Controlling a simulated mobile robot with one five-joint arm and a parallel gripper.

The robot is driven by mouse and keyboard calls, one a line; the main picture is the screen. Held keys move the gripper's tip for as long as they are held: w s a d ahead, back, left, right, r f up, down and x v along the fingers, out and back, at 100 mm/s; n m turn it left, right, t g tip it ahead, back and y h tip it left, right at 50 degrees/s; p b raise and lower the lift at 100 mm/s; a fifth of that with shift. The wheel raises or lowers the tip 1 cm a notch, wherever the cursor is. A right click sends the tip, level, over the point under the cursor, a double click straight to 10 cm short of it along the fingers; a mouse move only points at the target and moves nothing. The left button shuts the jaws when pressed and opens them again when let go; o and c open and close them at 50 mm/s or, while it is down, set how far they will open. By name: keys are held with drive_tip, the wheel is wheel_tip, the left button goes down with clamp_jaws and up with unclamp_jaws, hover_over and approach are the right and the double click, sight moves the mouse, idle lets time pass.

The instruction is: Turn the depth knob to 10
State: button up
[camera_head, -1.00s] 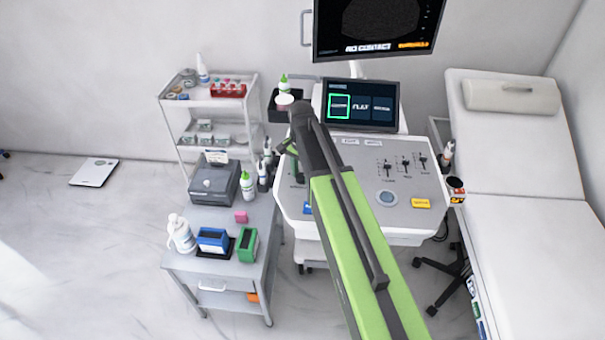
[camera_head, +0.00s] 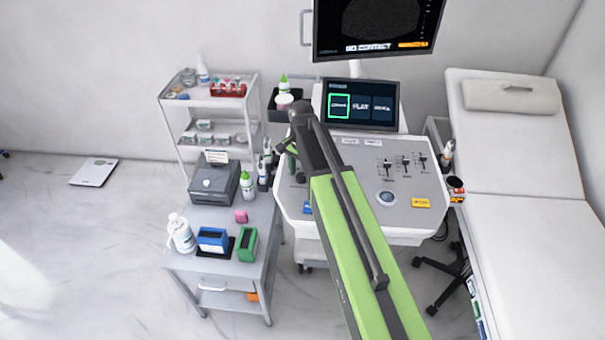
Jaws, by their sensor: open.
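The ultrasound console panel (camera_head: 345,215) is in the middle, with a small dark knob-like part (camera_head: 300,178) at its left edge. I cannot tell whether this is the depth knob, and no scale or number is readable. My green and black arm reaches over the panel's left part and hides some of it. My gripper (camera_head: 287,149) shows only in part at the panel's far left corner, above or beside the dark part. Its jaws are open, and no held thing is visible. I cannot tell whether it touches anything.
A touch screen (camera_head: 361,105) stands behind. A grey side table (camera_head: 213,268) with bottles and boxes is left; an exam bed (camera_head: 530,215) is right.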

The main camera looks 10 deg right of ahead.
sight(302, 176)
wheel_tip(302, 176, up, 18)
drive_tip(key=p, duration=1.7)
drive_tip(key=shift+f, duration=0.25)
